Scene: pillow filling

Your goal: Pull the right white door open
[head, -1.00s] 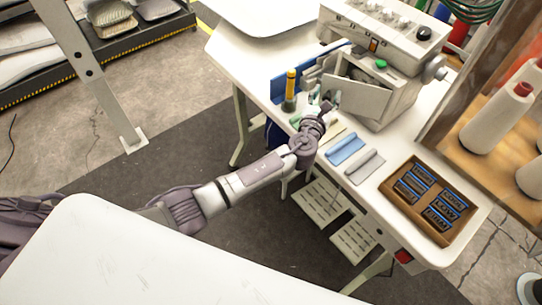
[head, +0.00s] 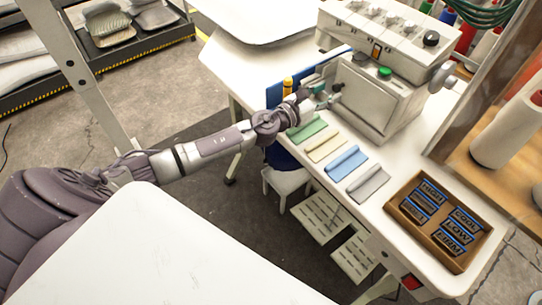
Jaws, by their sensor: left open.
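The white machine (head: 388,42) stands at the back of the white table, with a row of knobs on top and a green button. A pale door panel (head: 372,98) is on its front side. I cannot tell how far it stands open. My left gripper (head: 328,96) is open beside the left edge of this panel, above the table. Its fingers are small and partly overlap the machine's front, so I cannot tell whether they touch the panel. My right gripper is not in view.
Green (head: 306,129), yellow (head: 326,145), blue (head: 346,162) and grey (head: 368,184) folded cloths lie in front of the machine. A brown tray (head: 397,211) of labelled blocks is at the right. White cones (head: 507,135) stand on a wooden shelf. A yellow-capped bottle (head: 288,84) is behind my left arm.

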